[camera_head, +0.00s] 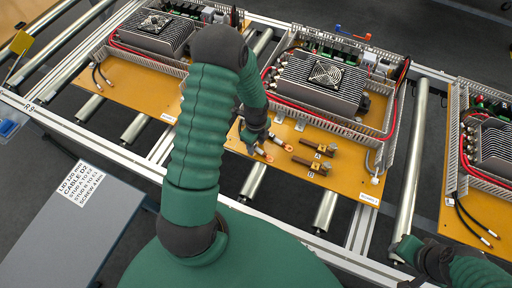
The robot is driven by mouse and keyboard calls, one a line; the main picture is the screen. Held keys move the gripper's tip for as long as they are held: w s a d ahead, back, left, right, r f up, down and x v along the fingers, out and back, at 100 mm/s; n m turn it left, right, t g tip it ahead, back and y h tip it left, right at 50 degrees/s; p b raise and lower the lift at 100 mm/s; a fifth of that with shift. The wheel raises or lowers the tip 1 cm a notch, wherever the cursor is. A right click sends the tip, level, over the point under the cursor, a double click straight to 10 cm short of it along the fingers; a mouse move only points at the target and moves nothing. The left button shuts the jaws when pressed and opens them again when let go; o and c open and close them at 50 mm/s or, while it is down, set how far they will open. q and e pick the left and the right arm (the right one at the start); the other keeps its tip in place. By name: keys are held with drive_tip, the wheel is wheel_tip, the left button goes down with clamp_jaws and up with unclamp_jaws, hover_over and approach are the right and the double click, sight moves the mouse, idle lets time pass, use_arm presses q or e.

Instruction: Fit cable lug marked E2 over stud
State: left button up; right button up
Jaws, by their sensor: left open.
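Two cable ends with copper-coloured lugs (262,153) lie on the orange panel (345,188) in the middle, close to my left gripper. Their markings are too small to read, so I cannot tell which is E2. To their right, two brass-brown stud parts are labelled A (318,150) and B (310,166). My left gripper (254,147) is open, low over the panel just left of the lugs. It partly hides the cables, and I cannot tell whether it touches them. My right gripper (408,250) is at the lower right, away from the panel; its fingers are unclear.
The middle panel carries a finned unit with a fan (322,75), grey slotted ducts (393,125) and red cables. Similar panels stand left (125,80) and right (455,215) on a roller conveyor (408,165). A grey surface with a printed card (88,190) is at lower left.

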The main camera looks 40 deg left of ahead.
sight(256, 145)
use_arm(q)
drive_tip(key=shift+a, duration=0.15)
drive_tip(key=c, duration=0.5)
clamp_jaws()
drive_tip(key=shift+r, duration=0.5)
wheel_tip(256, 145, up, 2)
drive_tip(key=shift+w+r, duration=0.1)
drive_tip(key=shift+r, duration=0.05)
drive_tip(key=s+d+r+p, duration=0.1)
drive_tip(key=s+d+p, duration=0.1)
drive_tip(key=s, duration=0.5)
drive_tip(key=s+d+p, duration=0.3)
drive_tip(key=s+p, duration=0.2)
drive_tip(key=s, duration=0.3)
drive_tip(key=shift+s+r, duration=0.25)
drive_tip(key=shift+r, duration=0.1)
